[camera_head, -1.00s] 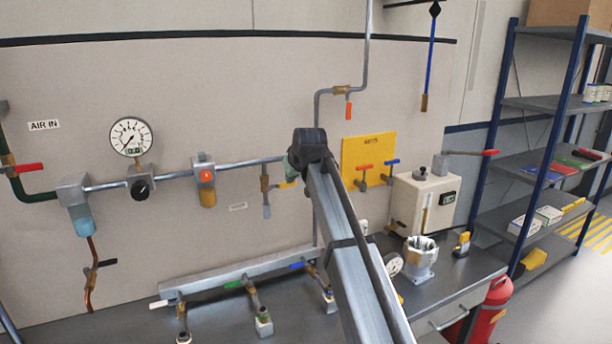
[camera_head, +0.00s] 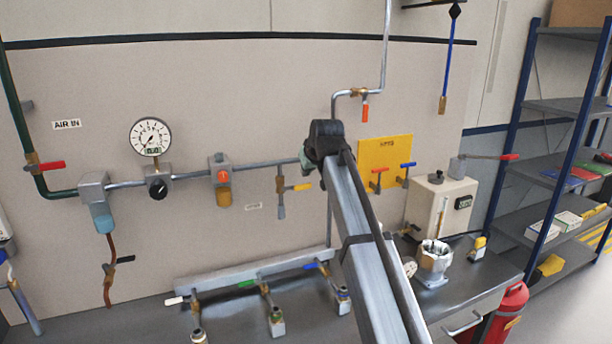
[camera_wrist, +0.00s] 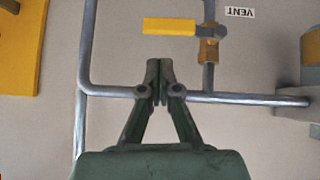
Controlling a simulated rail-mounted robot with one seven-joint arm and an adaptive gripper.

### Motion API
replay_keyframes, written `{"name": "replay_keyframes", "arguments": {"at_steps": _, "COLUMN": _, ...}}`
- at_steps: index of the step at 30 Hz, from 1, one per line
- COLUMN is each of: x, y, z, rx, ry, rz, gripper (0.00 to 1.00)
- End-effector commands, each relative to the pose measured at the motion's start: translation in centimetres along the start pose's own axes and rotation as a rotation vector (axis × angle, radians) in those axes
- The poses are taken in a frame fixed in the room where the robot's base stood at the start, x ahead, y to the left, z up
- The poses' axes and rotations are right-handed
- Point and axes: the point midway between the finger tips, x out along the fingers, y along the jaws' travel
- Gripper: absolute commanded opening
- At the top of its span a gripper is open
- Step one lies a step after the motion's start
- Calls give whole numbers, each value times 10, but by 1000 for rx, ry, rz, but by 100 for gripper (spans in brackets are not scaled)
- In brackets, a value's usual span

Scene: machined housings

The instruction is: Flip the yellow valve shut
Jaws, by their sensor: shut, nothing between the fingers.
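The yellow valve handle (camera_head: 299,188) lies horizontal on a brass valve body (camera_head: 281,184), on a short vertical pipe stub below the silver pipe on the wall panel. In the wrist view the yellow handle (camera_wrist: 170,26) sticks out left from the brass body (camera_wrist: 209,46), crosswise to its pipe, beyond my fingertips. My gripper (camera_wrist: 157,68) is shut and empty, with its fingertips overlapping the silver pipe's image just short of the handle; no contact shows. In the head view my gripper (camera_head: 308,161) is mostly hidden behind my arm, above and right of the handle.
A yellow plate (camera_head: 385,157) with red and blue handles is right of my arm. A regulator (camera_head: 221,180), gauge (camera_head: 151,136) and red handle (camera_head: 52,165) are left. Several valves stand on the bench (camera_head: 240,325) below. The wall around the yellow handle is mostly clear.

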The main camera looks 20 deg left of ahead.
Motion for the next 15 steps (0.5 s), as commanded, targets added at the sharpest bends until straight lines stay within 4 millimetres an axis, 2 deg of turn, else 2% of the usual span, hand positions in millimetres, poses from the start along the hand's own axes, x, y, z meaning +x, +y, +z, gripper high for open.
{"name": "replay_keyframes", "arguments": {"at_steps": 1, "x": -11, "y": 2, "z": -12, "rx": 1, "ry": 2, "rz": 1, "gripper": 0}}
{"name": "replay_keyframes", "arguments": {"at_steps": 4, "x": -28, "y": 3, "z": -4, "rx": 1, "ry": 3, "rz": 2, "gripper": 0}}
{"name": "replay_keyframes", "arguments": {"at_steps": 9, "x": -63, "y": 4, "z": -4, "rx": 0, "ry": 3, "rz": 1, "gripper": 0}}
{"name": "replay_keyframes", "arguments": {"at_steps": 15, "x": -93, "y": 6, "z": -5, "rx": 0, "ry": 2, "rz": 1, "gripper": 0}}
